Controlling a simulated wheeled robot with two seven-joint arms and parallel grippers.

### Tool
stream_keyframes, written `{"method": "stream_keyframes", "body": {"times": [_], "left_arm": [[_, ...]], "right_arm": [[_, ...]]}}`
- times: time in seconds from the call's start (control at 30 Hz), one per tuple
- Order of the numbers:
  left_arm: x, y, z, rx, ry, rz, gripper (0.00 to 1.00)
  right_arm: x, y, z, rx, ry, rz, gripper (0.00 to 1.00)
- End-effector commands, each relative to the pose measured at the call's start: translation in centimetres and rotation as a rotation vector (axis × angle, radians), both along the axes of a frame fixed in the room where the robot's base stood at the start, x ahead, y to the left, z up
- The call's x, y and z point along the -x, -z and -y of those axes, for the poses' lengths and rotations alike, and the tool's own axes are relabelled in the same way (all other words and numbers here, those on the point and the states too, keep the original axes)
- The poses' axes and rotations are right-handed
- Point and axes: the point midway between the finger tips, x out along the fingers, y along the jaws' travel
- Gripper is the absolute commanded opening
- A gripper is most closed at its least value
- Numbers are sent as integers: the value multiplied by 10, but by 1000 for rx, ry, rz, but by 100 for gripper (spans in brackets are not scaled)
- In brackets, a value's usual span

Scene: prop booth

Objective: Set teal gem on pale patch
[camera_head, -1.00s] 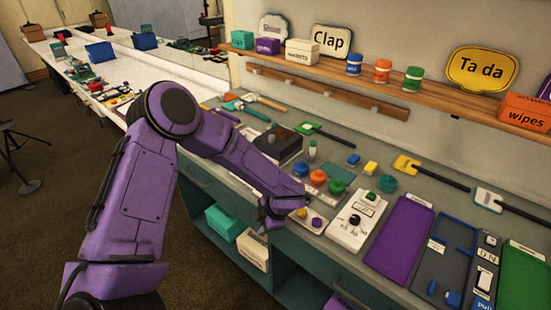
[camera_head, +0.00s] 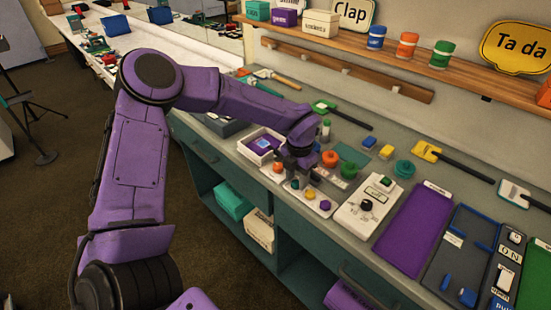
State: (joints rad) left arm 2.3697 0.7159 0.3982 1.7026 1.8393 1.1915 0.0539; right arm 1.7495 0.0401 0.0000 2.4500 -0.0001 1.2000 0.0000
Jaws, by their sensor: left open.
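A small teal piece (camera_head: 309,194), likely the teal gem, sits on a white panel (camera_head: 300,205) among other small coloured pieces, including a yellow one. My left gripper (camera_head: 294,178) points down just behind this panel, close to the pieces. It is open; its fingertips are small and partly dark against the bench, and I cannot tell if they touch anything. I cannot make out for certain which surface is the pale patch. My right gripper is not in view.
A white-rimmed tray (camera_head: 247,151) with a purple inside lies left of the gripper. A purple mat (camera_head: 413,229) is clear.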

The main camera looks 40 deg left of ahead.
Motion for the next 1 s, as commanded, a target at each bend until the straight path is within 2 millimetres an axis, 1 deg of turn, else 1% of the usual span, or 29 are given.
{"method": "stream_keyframes", "body": {"times": [0.03, 0.27, 0.3, 0.33, 0.37, 0.57, 1.0], "left_arm": [[-1, 4, 1, 0, 1, 1, 43], [0, 3, 0, -1, 1, 1, 43], [0, 3, 0, -1, 1, 1, 30], [0, 3, 0, -1, 1, 1, 20], [0, 3, 0, -1, 1, 1, 13], [0, 1, 0, -1, 1, 1, 13], [0, -30, 0, -1, 0, 0, 13]], "right_arm": [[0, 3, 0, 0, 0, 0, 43], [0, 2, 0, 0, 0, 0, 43], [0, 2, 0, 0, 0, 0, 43], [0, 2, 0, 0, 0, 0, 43], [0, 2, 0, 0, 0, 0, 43], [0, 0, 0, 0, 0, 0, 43], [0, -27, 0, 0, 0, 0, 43]]}}
